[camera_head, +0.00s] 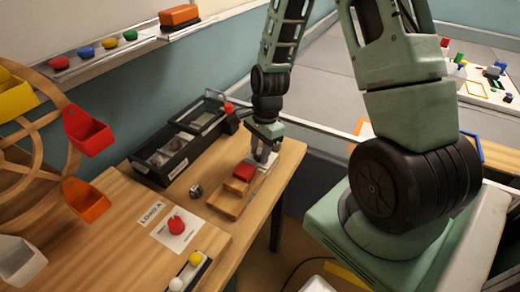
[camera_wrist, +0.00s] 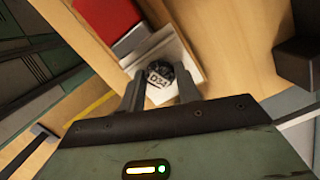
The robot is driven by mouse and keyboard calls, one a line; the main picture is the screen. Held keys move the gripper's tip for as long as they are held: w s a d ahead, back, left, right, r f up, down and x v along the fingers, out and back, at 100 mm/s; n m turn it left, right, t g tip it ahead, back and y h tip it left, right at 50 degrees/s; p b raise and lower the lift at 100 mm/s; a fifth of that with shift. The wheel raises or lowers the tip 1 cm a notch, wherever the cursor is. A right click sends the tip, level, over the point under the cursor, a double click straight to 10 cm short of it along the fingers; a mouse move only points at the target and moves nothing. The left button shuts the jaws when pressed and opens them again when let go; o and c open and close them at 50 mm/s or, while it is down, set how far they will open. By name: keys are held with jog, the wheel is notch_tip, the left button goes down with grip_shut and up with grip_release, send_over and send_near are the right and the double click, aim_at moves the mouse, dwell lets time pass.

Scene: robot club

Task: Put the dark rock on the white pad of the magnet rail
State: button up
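The dark rock (camera_wrist: 161,73), with a pale label on it, is between the fingertips of my gripper (camera_wrist: 160,80) in the wrist view. The fingers lie close against both its sides. The white pad (camera_wrist: 176,50) shows around and beneath the rock; I cannot tell whether the rock rests on it or hangs just above. The magnet rail is a wooden strip with a red block (camera_wrist: 108,22) beside the pad. In the head view my gripper (camera_head: 262,158) points down at the rail's far end, beside the red block (camera_head: 244,172); the rock is hidden there.
A black-edged case (camera_head: 178,150) stands left of the rail. A small metallic object (camera_head: 196,191) lies on the table near it. A card with a red piece (camera_head: 176,225) and a strip with yellow and white pieces (camera_head: 190,271) are nearer. Colored bins hang at left.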

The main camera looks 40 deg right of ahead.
jog(key=o, duration=0.4)
jog(key=shift+o, duration=0.2)
jog(key=shift+r, duration=0.1)
notch_tip(320, 180, up, 12)
jog(key=d+f+p, duration=0.1)
jog(key=d, duration=0.1)
jog(key=s+a+r+n, duration=0.3)
jog(key=a+n, duration=0.4)
jog(key=a, duration=0.1)
jog(key=s+a+r+n, duration=0.25)
jog(key=a+n, duration=0.35)
jog(key=a, duration=0.3)
jog(key=s+a+n, duration=0.4)
jog(key=s+n, duration=0.2)
jog(key=s+a+r+n+h, duration=0.1)
jog(key=s+a+n, duration=0.2)
jog(key=s+n, duration=0.3)
jog(key=shift+a+r+n, duration=0.3)
jog(key=shift+a+n, duration=0.1)
jog(key=shift+n, duration=0.1)
